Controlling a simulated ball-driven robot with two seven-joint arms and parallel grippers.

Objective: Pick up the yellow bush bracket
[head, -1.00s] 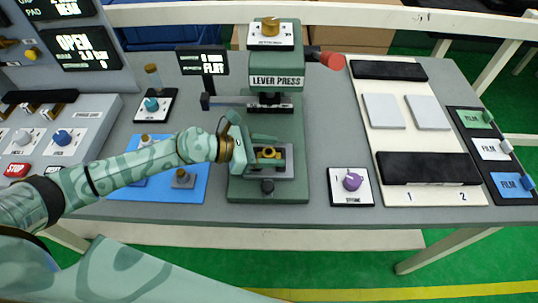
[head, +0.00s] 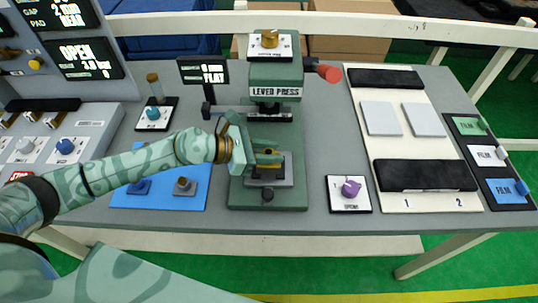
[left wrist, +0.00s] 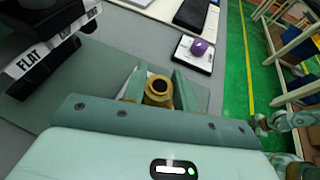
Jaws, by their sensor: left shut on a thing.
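The yellow bush bracket (head: 269,161) is at the green lever press (head: 236,192), over the grey fixture on its base. In the left wrist view the bracket (left wrist: 158,90) shows its round bush with a dark hole, facing the camera. My left gripper (head: 268,157) reaches in from the left and is shut on the bracket. In the left wrist view its two fingers (left wrist: 158,92) lie on either side of the bush. The fingers partly hide the bracket in the head view, and I cannot tell whether it touches the fixture. My right gripper is not in view.
The press head (head: 276,76) with its red-tipped lever stands just behind and above the gripper. A blue mat (head: 162,200) with small parts lies left. A purple-knob panel (head: 349,205) and a cream board (head: 413,149) are to the right.

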